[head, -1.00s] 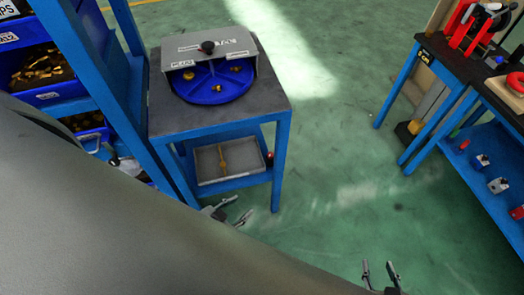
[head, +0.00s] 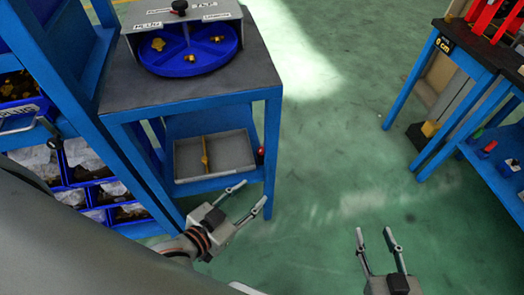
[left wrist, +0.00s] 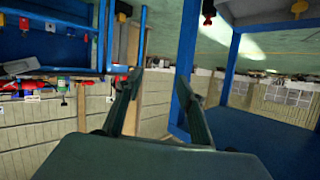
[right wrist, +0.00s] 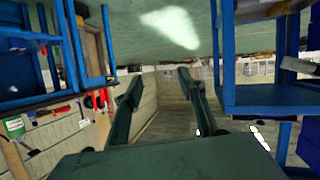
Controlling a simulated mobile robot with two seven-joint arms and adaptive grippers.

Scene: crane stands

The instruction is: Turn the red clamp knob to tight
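No clamp knob stands out clearly. A red clamp-like stand (head: 487,16) is cut off by the top edge at the right-hand bench in the head view. A small red round piece (head: 260,153) shows at the right end of the left table's lower shelf. A red and dark knob-like piece (left wrist: 208,13) is near the top of the left wrist view; I cannot tell if it is the same one. My left gripper (head: 250,194) is open and empty, in front of the left table's lower shelf. My right gripper (head: 375,235) is open and empty over the floor.
The left table (head: 262,70) bears a blue round tray (head: 170,62) with brass pieces under a grey labelled cover. A grey tray (head: 245,165) sits on its lower shelf. A blue rack (head: 85,120) with bins is at left. Green floor (head: 330,130) is clear between table and bench.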

